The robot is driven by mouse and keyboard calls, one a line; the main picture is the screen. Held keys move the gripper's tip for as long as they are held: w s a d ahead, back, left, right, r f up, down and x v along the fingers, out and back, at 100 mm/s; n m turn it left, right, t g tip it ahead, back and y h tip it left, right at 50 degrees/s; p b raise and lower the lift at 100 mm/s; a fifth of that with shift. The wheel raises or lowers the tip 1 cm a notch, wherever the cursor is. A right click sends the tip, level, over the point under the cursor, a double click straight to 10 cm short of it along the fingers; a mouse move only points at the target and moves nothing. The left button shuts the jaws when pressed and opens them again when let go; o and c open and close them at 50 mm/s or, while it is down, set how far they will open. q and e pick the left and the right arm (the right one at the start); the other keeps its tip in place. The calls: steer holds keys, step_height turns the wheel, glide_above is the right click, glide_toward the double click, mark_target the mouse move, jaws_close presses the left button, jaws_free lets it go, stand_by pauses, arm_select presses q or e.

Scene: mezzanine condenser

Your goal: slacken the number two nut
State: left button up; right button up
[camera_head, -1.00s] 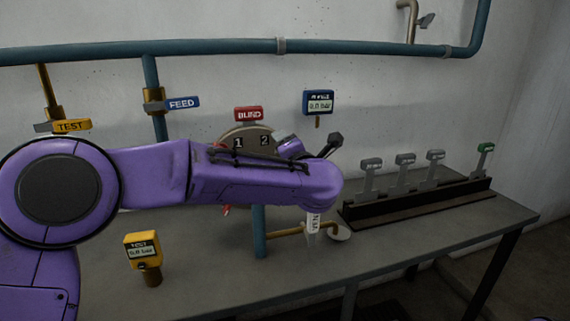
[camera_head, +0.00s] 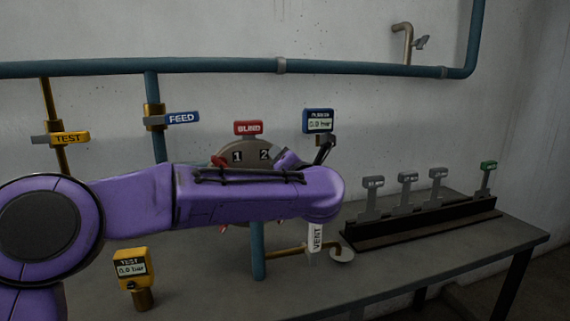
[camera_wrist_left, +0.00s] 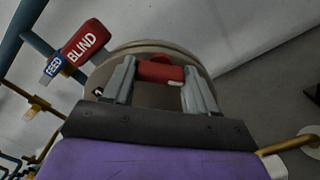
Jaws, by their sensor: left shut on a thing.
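The round grey-brown flange (camera_head: 250,153) with plates marked 1 and 2 stands on the pipe under a red BLIND tag (camera_head: 248,128). One red nut (camera_head: 219,160) shows beside the number 1 plate. My left arm crosses in front of the flange and hides its lower part, so the gripped nut is hidden in the head view. In the left wrist view my left gripper (camera_wrist_left: 160,72) is shut on a red nut (camera_wrist_left: 158,70) at the flange's face, one finger on each side. No number is readable there. My right gripper is not in view.
A blue gauge (camera_head: 318,121) and a yellow gauge (camera_head: 131,266) both appear to read 0.0 bar. A white VENT tag (camera_head: 316,237) hangs right of the flange. FEED (camera_head: 182,118) and TEST (camera_head: 69,138) handles are at left. A dark rack (camera_head: 420,222) holds several tagged pieces on the bench.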

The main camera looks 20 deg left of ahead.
arm_select(q)
steer(key=o, duration=1.1)
steer(key=shift+c, duration=0.2)
steer(key=b+v, duration=0.1)
steer(key=v, duration=0.9)
steer(key=shift+s+d+b, duration=0.25)
steer(key=shift+b, duration=0.1)
